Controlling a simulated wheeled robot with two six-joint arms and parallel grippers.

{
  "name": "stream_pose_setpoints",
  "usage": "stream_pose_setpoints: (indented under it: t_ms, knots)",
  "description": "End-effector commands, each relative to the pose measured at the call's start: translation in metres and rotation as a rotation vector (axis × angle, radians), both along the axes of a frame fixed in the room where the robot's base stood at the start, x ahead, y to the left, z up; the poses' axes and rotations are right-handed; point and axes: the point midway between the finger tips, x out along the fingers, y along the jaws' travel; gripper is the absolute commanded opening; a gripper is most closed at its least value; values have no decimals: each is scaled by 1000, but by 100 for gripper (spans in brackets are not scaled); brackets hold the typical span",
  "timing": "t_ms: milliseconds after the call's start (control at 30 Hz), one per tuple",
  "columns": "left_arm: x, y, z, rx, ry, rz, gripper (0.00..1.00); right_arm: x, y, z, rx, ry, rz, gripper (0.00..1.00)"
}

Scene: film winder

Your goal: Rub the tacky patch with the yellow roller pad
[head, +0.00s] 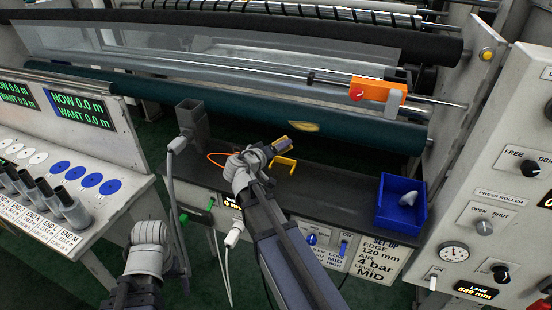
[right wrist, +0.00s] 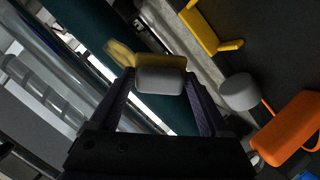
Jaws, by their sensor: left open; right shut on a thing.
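The tacky patch (head: 303,126) is a yellow oval on the dark green roller (head: 225,101) in the head view. In the right wrist view the patch (right wrist: 119,53) shows just beyond the pad's left end. My right gripper (head: 266,151) is shut on the yellow roller pad (head: 279,143), by its grey grip (right wrist: 160,80). The pad's yellow face (right wrist: 160,62) points toward the roller. In the head view the pad is just below and left of the patch; contact cannot be told. My left gripper (head: 162,279) is low at the left, open, its fingers hard to make out.
A yellow bracket (head: 286,164) stands on the dark shelf beside my right gripper. A blue bin (head: 388,213) holding a pale object is at the right. A grey upright holder (head: 191,118) stands left. An orange block (head: 372,92) sits on a rod above the green roller.

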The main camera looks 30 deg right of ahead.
Motion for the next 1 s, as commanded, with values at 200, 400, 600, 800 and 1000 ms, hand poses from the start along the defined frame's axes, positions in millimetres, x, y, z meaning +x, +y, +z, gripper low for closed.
stream_pose_setpoints:
  t_ms: [200, 400, 600, 800, 1000]
  knots:
    - [0, 0, -48, 0, 0, 0, 100, 11, -7, 6, -209, -141, 123, 26]
    - [0, 0, -55, 0, 0, 0, 100, 17, -5, 15, -264, -187, 168, 26]
    - [0, 0, -54, 0, 0, 0, 100, 18, -5, 17, -268, -191, 171, 26]
    - [0, 0, -54, 0, 0, 0, 100, 23, -10, 17, -268, -190, 170, 26]
    - [0, 0, -54, 0, 0, 0, 100, 33, -22, 17, -268, -189, 168, 26]
